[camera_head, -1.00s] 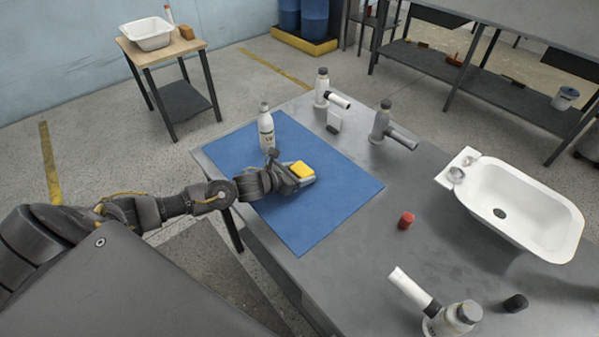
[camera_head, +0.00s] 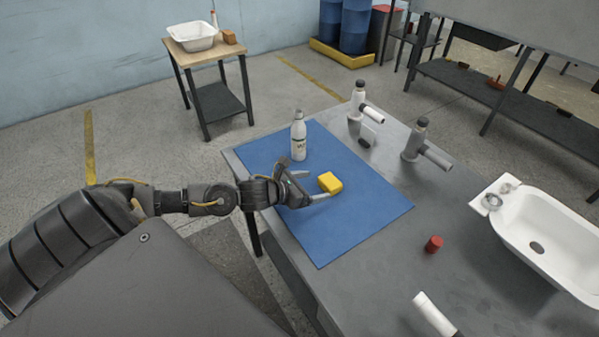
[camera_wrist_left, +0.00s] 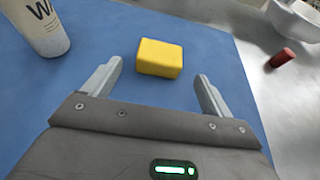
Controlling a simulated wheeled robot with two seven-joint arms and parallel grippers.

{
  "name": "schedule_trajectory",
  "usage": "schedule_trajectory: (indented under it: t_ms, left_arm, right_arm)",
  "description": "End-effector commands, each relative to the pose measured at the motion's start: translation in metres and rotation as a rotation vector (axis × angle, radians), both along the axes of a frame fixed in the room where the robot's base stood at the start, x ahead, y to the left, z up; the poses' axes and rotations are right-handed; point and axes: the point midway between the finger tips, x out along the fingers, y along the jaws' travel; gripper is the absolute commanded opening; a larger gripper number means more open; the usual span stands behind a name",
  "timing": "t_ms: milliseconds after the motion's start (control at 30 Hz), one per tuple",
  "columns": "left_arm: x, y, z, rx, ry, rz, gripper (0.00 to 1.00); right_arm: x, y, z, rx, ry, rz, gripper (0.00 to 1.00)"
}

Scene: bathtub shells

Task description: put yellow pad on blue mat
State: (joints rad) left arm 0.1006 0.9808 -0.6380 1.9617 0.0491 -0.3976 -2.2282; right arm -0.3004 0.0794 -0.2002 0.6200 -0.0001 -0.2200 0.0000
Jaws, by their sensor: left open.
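The yellow pad (camera_head: 330,182) is a small block lying on the blue mat (camera_head: 350,220), which covers the left part of the grey table. My left gripper (camera_head: 318,185) is open just to the left of the pad, low over the mat. In the left wrist view the pad (camera_wrist_left: 160,58) lies on the mat (camera_wrist_left: 100,45) just beyond the fingertips, centred between the two spread fingers (camera_wrist_left: 158,75) and apart from both. My right gripper is not in view.
A white bottle (camera_head: 299,137) stands on the mat behind the gripper. Two spray tools (camera_head: 414,140) (camera_head: 357,108) stand at the table's far side. A red cap (camera_head: 433,245) and a white tub (camera_head: 550,240) are to the right. The mat's front part is clear.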

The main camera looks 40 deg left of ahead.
Motion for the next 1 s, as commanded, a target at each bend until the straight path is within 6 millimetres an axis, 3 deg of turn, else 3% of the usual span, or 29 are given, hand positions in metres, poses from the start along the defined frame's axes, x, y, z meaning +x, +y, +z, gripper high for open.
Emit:
schedule_trajectory:
  t_ms: [100,333,1000]
  left_arm:
    - [-0.021,0.008,0.006,0.003,0.003,-0.001,0.85]
    - [-0.043,0.015,0.018,0.001,0.002,0.001,0.85]
    - [-0.046,0.016,0.02,-0.001,0.0,0.001,0.85]
  right_arm:
    - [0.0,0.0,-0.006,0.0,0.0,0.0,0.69]
    - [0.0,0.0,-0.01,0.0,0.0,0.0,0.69]
    - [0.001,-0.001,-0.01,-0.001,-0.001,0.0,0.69]
